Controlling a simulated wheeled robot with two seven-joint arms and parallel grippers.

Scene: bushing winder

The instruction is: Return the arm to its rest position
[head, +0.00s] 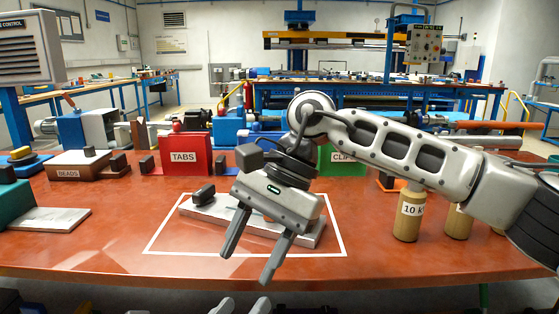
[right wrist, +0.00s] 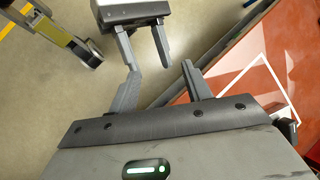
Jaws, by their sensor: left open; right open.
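My right arm comes in from the right in the head view and reaches over the red table (head: 100,237). Its right gripper (head: 247,265) is open and empty, with the fingers pointing down in front of a light grey bar (head: 310,234) inside a white outlined square. The gripper hides part of the bar. My left gripper (head: 241,306) shows only its fingertips at the bottom edge, apart and empty, below the right one. In the right wrist view, the right fingers (right wrist: 160,72) are apart. The left gripper (right wrist: 150,60) is close beyond them, over the floor beside the table.
A red TABS bin (head: 184,155) and a green CLIPS bin (head: 328,160), its label partly hidden, stand behind the right gripper. Tan weights (head: 408,212) stand under the right forearm. A brown BEADS box (head: 78,165) is at left.

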